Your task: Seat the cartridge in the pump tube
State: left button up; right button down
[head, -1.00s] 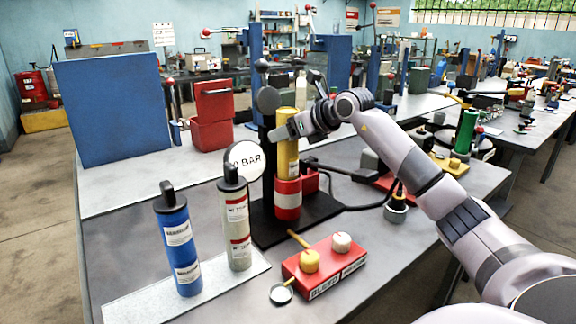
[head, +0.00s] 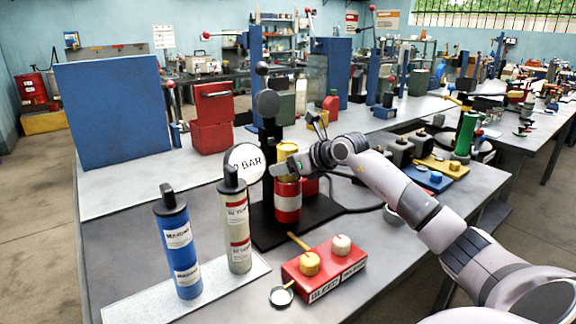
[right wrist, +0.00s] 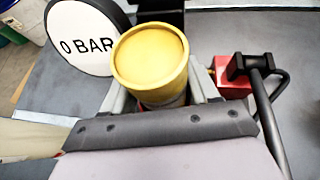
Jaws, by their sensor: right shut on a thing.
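The yellow cartridge (head: 287,165) stands upright in the red and white pump tube (head: 288,203), with only its upper part showing above the rim in the head view. In the right wrist view the cartridge's round yellow top (right wrist: 150,55) faces the camera. My right gripper (head: 284,166) is shut on the cartridge near its top, just above the tube. In the right wrist view its fingers (right wrist: 155,98) lie on both sides of the cartridge. How deep the cartridge's lower end is inside the tube is hidden. My left gripper is not in view.
A round 0 BAR gauge (head: 246,162) stands left of the tube. A blue cartridge (head: 178,245) and a grey one (head: 237,225) stand on a pale mat (head: 125,304). A red bleed block (head: 325,271) with two knobs lies in front. Bench at the front right is clear.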

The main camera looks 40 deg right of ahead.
jog(key=shift+f, duration=0.1)
jog(key=shift+c, duration=1.4)
grip_release()
jog(key=a+b+v, duration=0.1)
jog(key=b+v, duration=0.2)
jog(key=v, duration=0.9)
jog(key=shift+d+b, duration=0.35)
jog(key=shift+d, duration=0.15)
jog(key=shift+r, duration=0.2)
